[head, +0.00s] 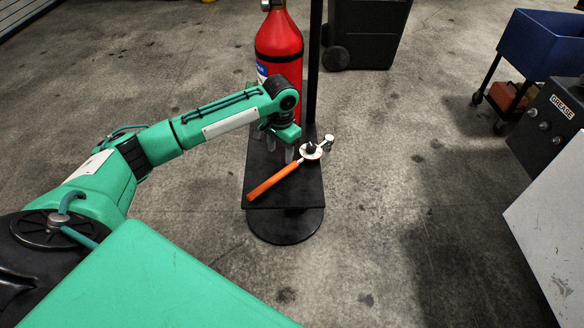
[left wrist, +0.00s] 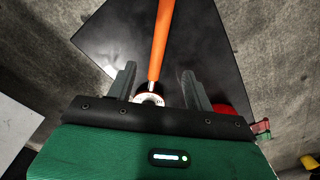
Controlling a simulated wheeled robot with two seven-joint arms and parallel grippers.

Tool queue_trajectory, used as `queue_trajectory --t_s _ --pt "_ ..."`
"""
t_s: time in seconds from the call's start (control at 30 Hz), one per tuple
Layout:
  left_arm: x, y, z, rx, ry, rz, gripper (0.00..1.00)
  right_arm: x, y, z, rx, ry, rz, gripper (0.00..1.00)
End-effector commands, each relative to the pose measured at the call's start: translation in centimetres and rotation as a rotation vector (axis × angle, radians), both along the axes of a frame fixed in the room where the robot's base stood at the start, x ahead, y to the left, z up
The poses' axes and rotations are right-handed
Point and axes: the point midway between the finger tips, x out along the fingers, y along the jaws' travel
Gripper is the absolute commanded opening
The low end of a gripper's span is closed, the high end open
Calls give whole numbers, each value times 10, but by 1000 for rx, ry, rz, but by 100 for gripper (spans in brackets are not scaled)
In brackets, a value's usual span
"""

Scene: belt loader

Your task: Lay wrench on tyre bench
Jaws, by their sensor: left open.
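The wrench, with an orange handle (head: 272,182) and a pale metal head, lies on a black plate (head: 306,187) in the head view. My left gripper (head: 280,148) is open above the plate, beside the wrench's head, with its fingers pointing down. In the left wrist view the wrench's handle (left wrist: 160,42) runs up from between the open fingers (left wrist: 158,74), and part of its head is hidden by the gripper body. I see no contact between fingers and wrench. My right gripper is not in view. I cannot tell a tyre bench in these frames.
A red fire extinguisher (head: 279,48) and a black post (head: 314,60) stand at the plate's back. A dark wheeled bin (head: 368,30) is behind. A blue cart (head: 540,45) and a dark cabinet marked GREASE (head: 548,125) stand at right. The floor between is clear.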

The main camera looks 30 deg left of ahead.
Motion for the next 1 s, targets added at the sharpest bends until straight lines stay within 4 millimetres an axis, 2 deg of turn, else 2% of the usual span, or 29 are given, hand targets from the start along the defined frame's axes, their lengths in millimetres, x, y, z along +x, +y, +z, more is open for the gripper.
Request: queue_trajectory --t_s 0.03,0.13,0.43,0.7,1.0 --pt "-1 0 -13 0 4 0 52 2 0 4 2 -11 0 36" --pt "0 1 -30 0 2 0 52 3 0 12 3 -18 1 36" --pt "-3 2 -55 0 2 -1 52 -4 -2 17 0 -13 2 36" --pt "-9 4 -93 0 1 -1 52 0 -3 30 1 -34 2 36" --pt "-8 4 -99 0 -1 -2 52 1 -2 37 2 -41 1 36"
